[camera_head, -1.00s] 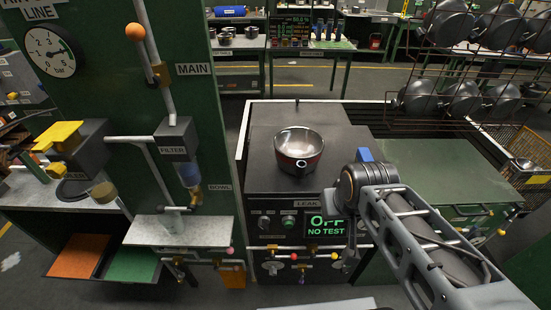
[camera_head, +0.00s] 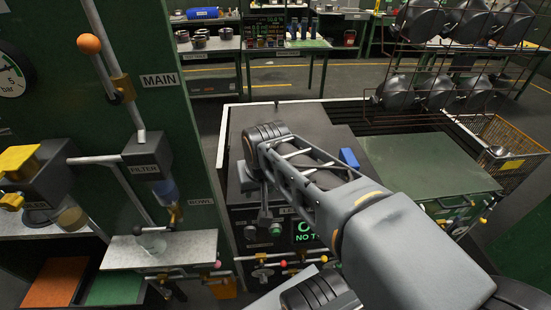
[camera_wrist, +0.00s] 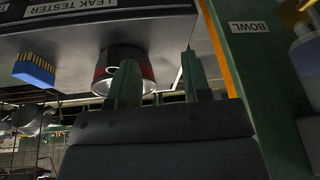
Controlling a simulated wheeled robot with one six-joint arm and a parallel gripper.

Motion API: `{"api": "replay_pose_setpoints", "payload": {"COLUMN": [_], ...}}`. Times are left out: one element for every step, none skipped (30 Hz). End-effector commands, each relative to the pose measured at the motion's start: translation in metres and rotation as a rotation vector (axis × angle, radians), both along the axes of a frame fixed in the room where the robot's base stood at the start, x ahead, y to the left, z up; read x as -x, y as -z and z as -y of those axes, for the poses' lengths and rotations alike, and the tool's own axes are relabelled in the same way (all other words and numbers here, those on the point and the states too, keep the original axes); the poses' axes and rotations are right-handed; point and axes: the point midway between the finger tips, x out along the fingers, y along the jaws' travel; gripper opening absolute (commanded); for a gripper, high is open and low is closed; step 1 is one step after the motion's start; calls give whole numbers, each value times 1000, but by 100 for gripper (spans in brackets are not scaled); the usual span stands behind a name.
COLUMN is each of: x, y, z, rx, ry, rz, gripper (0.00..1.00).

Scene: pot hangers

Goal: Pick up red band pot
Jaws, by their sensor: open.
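The red band pot (camera_wrist: 101,73) shows in the wrist view as a dark and silvery round vessel with a red band, at the leak tester (camera_wrist: 180,22). My gripper (camera_wrist: 159,55) is open and empty, with its two fingers apart. The left finger overlaps part of the pot in this view; the right finger stands clear to the pot's right. I cannot tell whether either finger touches it. In the head view my arm hides the pot, and the leak tester (camera_head: 310,122) shows around the arm.
A green-topped bench (camera_head: 425,165) stands to the right, with dark pots hanging on a wire rack (camera_head: 440,60) behind. A green panel (camera_head: 185,130) with pipes and a filter rises at left.

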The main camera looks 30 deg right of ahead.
Motion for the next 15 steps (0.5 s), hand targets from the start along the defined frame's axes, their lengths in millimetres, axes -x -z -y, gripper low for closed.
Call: {"api": "replay_pose_setpoints", "payload": {"x": [-14,-22,-32,-39,-45,-52,-57,-61,-65,-68,-70,-72,-73,-74,-75], "y": [-7,-10,-15,-18,-21,-24,-25,-27,-28,-28,-29,-29,-29,-28,-26], "z": [18,28,44,56,68,84,96,108,123,134,143,155,162,169,175], "rx": [-33,-57,-87,-110,-132,-161,-181,-199,-223,-238,-253,-270,-281,-291,-300], "ry": [130,214,329,413,497,604,680,753,842,904,959,1025,1065,1102,1141], "rz": [-23,-37,-54,-67,-78,-93,-101,-111,-122,-129,-136,-142,-146,-150,-156], "gripper": [44,44,44,44,44,44,44,44,44,44,44,44,44,44,44]}}
